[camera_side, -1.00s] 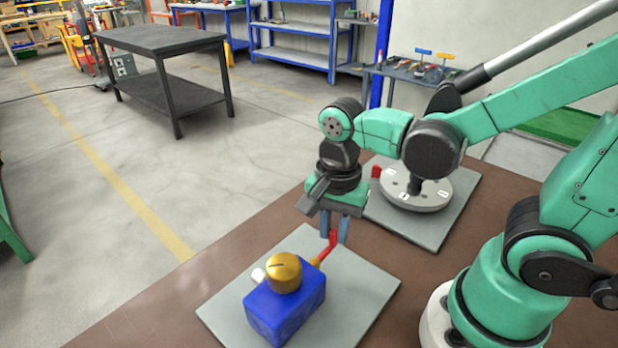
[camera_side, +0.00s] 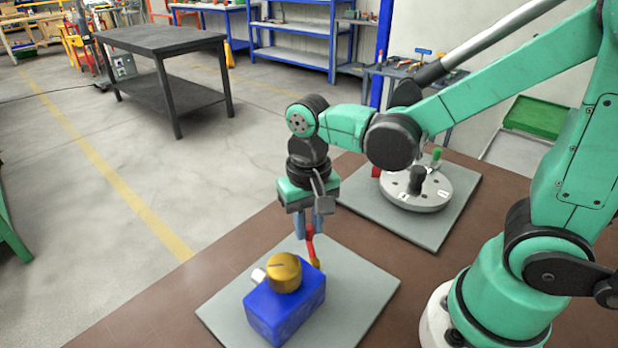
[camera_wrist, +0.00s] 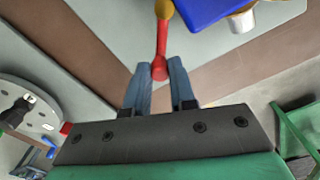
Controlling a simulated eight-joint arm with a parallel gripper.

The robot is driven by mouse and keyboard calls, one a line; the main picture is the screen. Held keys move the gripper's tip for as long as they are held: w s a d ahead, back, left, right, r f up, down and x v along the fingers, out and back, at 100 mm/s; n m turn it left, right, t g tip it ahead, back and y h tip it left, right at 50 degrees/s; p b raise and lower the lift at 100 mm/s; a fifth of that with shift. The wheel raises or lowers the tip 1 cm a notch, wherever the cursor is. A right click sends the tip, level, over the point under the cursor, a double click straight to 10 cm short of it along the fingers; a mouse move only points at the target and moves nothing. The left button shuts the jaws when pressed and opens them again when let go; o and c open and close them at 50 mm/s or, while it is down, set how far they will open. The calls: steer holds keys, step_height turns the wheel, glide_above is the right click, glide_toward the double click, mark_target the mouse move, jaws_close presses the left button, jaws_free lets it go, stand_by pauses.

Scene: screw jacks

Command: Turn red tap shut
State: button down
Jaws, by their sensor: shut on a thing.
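The red tap lever (camera_side: 311,243) comes out of the back of a blue block (camera_side: 288,306) with a yellow round cap (camera_side: 284,271) on top. My gripper (camera_side: 310,234) is above the far side of the block, shut on the end of the red lever. In the wrist view the red lever (camera_wrist: 162,40) runs up from between my blue fingertips (camera_wrist: 158,66) to a yellow joint, and part of the blue block (camera_wrist: 205,10) shows at the top right.
The block stands on a grey plate (camera_side: 350,301) on the brown table (camera_side: 225,255). Behind it, a round grey disc (camera_side: 415,192) with a black knob and a green-topped peg sits on another grey plate (camera_side: 440,232). A small silver stub (camera_side: 258,275) sticks out left of the yellow cap.

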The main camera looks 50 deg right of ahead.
steer(key=n, duration=0.1)
steer(key=a+n, duration=0.1)
steer(key=n, duration=0.1)
steer(key=shift+w+a, duration=0.15)
steer(key=shift+w, duration=0.2)
steer(key=shift+w+a+n, duration=0.1)
steer(key=shift+a+n, duration=0.15)
steer(key=shift+n, duration=0.5)
steer(key=shift+a+n, duration=0.2)
steer(key=shift+n, duration=0.55)
steer(key=c, duration=0.7)
jaws_free()
steer(key=shift+r, duration=0.1)
steer(key=shift+r, duration=2.7)
